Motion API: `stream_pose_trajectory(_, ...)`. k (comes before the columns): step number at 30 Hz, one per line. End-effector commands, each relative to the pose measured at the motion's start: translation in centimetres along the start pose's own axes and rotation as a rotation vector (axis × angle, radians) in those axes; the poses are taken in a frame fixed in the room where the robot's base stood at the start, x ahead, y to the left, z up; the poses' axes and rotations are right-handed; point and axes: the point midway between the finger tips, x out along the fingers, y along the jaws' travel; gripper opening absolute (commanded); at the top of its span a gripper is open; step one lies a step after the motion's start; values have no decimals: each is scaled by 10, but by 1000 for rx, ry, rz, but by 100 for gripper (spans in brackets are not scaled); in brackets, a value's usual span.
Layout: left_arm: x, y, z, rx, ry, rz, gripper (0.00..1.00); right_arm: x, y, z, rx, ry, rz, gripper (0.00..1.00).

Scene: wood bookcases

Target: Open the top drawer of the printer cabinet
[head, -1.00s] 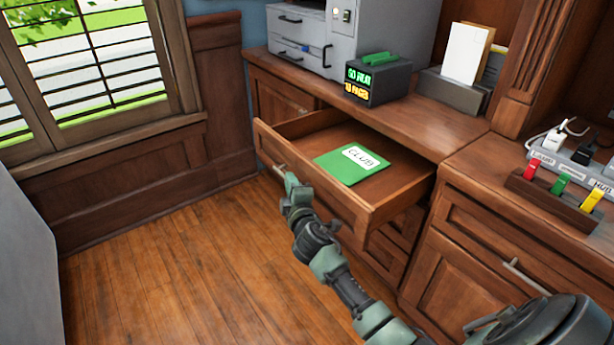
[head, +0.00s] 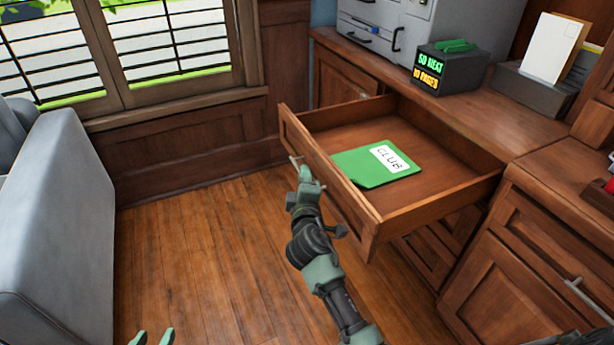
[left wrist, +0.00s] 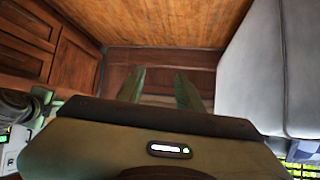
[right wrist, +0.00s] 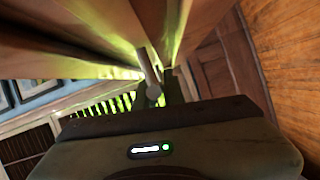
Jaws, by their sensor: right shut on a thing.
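The top drawer (head: 330,172) of the wooden printer cabinet (head: 455,112) stands well out from its opening. A green folder labelled CLUB (head: 358,172) lies flat inside it. My right gripper (head: 302,172) is shut on the drawer handle (head: 295,160) at the drawer's front. In the right wrist view the metal handle (right wrist: 152,75) shows between the fingers, close to the drawer front. My left gripper (head: 152,338) is only just in view at the bottom left, away from the drawer. In the left wrist view its fingers (left wrist: 160,88) are apart with nothing between them.
A grey printer (head: 455,30) and a black box with a lit display (head: 448,68) stand on the cabinet top. A grey sofa-like piece (head: 62,210) is at the left. Wooden floor (head: 200,240) is clear between it and the drawer. Another cabinet (head: 515,265) adjoins at the right.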

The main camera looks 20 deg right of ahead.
Motion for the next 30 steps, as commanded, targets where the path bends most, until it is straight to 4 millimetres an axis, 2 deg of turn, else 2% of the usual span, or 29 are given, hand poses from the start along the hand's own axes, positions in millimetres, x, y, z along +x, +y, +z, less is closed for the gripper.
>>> stream_pose_trajectory(4,0,0,0,0,-1,0,36,0,-1,1,0,-2,-2,0)
stream_pose_trajectory(5,0,0,0,0,-1,0,36,0,-1,1,0,-2,-2,18)
stream_pose_trajectory(6,0,0,0,0,-1,0,36,0,-1,1,0,-2,-2,29)
stream_pose_trajectory(7,0,0,0,0,-1,0,36,0,-1,1,0,-2,-2,32)
stream_pose_trajectory(17,0,0,0,0,-5,-1,36,-2,0,0,1,-1,-1,32)
stream_pose_trajectory(20,-3,-1,9,-1,-50,-2,36,-12,0,0,1,0,-3,32)
stream_pose_trajectory(24,-10,-4,31,-3,-154,-8,36,-37,0,0,1,0,-4,32)
stream_pose_trajectory(30,-18,-6,51,-4,-251,-14,36,-67,-1,0,1,0,-3,32)
